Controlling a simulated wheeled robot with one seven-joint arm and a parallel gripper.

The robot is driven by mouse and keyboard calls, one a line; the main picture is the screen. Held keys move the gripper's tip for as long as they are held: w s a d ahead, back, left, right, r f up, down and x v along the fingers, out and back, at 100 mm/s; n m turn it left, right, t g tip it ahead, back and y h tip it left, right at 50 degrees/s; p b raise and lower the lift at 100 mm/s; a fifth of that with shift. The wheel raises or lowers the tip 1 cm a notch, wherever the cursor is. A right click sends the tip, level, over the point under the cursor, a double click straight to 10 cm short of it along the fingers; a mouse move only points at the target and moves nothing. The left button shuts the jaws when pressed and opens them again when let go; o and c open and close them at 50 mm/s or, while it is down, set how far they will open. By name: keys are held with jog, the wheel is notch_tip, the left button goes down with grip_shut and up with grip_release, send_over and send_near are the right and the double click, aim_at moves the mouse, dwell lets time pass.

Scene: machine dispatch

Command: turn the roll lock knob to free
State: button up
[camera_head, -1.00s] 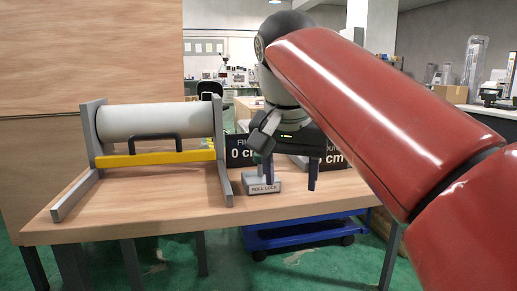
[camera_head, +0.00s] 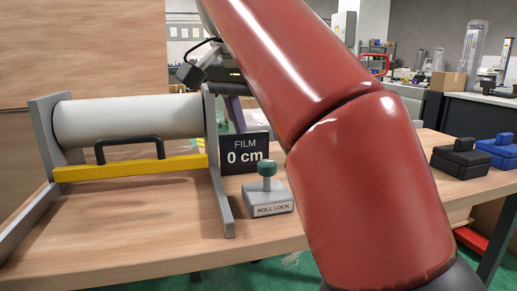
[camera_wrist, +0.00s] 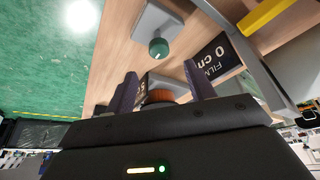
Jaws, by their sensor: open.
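The roll lock is a grey block (camera_head: 268,200) labelled "ROLL LOCK", with a green-topped knob (camera_head: 267,168) on a pale stem, standing upright on the table. The wrist view shows the green knob (camera_wrist: 158,48) from above, beyond my fingertips and roughly between them. My gripper (camera_wrist: 161,70) is open and apart from the knob. In the head view, my gripper (camera_head: 236,112) is up behind the roll lock, by the film sign, and largely hidden by my red arm. The knob's pointing direction is not clear.
A frame with a white film roll (camera_head: 125,120) and a yellow bar (camera_head: 130,168) with a black handle stands left of the lock. The "FILM 0 cm" sign (camera_head: 245,153) is close behind it. Black (camera_head: 460,157) and blue (camera_head: 497,150) boxes sit at the right. Table front is clear.

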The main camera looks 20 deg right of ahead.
aim_at(267, 162)
jog(key=b+x, duration=0.3)
jog(key=x, duration=0.4)
jog(key=shift+f, duration=0.3)
jog(key=c, duration=1)
